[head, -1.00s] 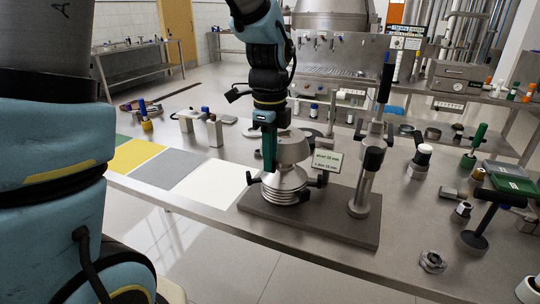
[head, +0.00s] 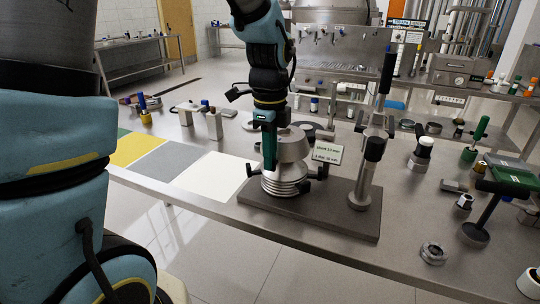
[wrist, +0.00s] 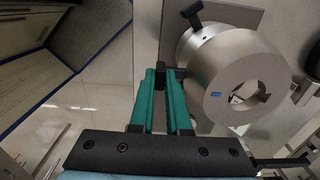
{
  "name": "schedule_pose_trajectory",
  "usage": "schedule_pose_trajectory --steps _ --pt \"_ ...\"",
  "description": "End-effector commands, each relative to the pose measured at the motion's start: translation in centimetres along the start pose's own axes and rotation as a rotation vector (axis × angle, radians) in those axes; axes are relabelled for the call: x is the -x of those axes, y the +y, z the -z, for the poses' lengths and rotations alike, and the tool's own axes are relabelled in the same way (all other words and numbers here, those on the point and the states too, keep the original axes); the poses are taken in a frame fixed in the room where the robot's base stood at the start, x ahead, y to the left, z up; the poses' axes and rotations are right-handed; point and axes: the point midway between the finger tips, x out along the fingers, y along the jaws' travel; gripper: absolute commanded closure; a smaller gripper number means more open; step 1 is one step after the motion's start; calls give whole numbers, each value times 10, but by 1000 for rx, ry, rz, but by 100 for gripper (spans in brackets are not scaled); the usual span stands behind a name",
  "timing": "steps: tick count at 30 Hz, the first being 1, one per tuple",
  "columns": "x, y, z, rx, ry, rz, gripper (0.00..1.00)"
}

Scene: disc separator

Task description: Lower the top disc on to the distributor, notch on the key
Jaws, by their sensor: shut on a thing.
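The top disc is a silver cone (head: 292,147) above a stack of thin rings, the distributor (head: 286,187), on a dark base plate. My gripper (head: 269,165), with teal fingers, is at the cone's left side. In the wrist view my gripper (wrist: 162,82) is shut on a small black piece by the disc's edge. There the top disc (wrist: 228,62) shows its round hole, a notch at the hole's edge and a blue mark. The key is hidden. I cannot tell whether the disc touches the rings.
A steel post with a black knob (head: 373,148) stands on the dark base plate (head: 315,223), right of the cone. A small sign (head: 328,154) is close behind. Loose fittings and tools lie to the right, including a metal nut (head: 433,252). A white mat (head: 219,178) lies clear at left.

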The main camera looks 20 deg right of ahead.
Motion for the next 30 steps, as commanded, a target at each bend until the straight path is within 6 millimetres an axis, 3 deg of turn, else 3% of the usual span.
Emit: schedule_pose_trajectory --steps 15,30 --pt "-42 0 0 1 0 -1 100" --pt "-42 0 0 0 0 1 100"
